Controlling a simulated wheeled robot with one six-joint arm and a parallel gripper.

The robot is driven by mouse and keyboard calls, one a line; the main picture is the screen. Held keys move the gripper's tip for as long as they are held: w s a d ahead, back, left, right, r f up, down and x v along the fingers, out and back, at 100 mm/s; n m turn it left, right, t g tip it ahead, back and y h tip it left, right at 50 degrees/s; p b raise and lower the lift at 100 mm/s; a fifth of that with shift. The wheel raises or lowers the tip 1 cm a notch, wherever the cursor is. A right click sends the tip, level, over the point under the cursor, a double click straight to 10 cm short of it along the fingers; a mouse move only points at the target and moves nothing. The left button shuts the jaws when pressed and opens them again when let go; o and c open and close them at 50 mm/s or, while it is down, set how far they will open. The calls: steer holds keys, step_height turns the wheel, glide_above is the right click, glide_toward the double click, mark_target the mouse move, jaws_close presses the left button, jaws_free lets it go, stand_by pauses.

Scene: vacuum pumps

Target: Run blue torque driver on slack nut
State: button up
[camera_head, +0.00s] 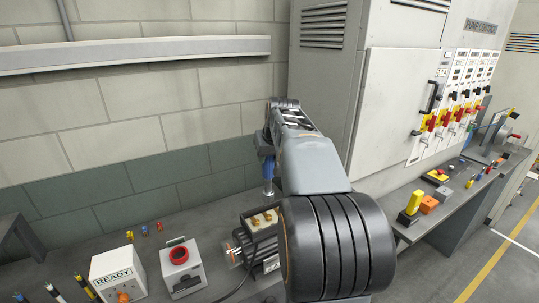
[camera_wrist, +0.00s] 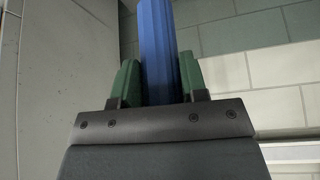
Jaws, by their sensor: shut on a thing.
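The blue torque driver (camera_wrist: 158,45) is between the two green fingers of my gripper (camera_wrist: 158,82) in the wrist view. My gripper is shut on it. In the head view the driver (camera_head: 267,168) hangs upright below the end of my arm, with a metal shaft (camera_head: 268,189) pointing down behind the motor (camera_head: 262,243). My arm covers much of the gripper there. An open terminal box (camera_head: 263,220) with brass-coloured parts sits on the motor. I cannot make out the slack nut, nor whether the driver tip touches anything.
A white READY box (camera_head: 117,272) and a grey box with a red round top (camera_head: 180,265) stand on the bench left of the motor. A grey cabinet (camera_head: 395,110) stands close on the right. A side shelf (camera_head: 440,215) holds several small coloured items.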

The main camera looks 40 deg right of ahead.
mark_target(270, 179)
steer(key=shift+s+f+b, duration=0.1)
steer(key=shift+f+b, duration=0.35)
steer(key=shift+b, duration=0.1)
steer(key=shift+f+b, duration=1.9)
steer(key=shift+f, duration=0.35)
steer(key=shift+f+p, duration=0.1)
steer(key=shift+p, duration=0.6)
steer(key=shift+f, duration=0.15)
steer(key=shift+f+b, duration=0.35)
steer(key=shift+b, duration=0.15)
steer(key=shift+f+b, duration=0.7)
steer(key=shift+f, duration=0.1)
steer(key=shift+f+b, duration=0.4)
steer(key=shift+b, duration=0.05)
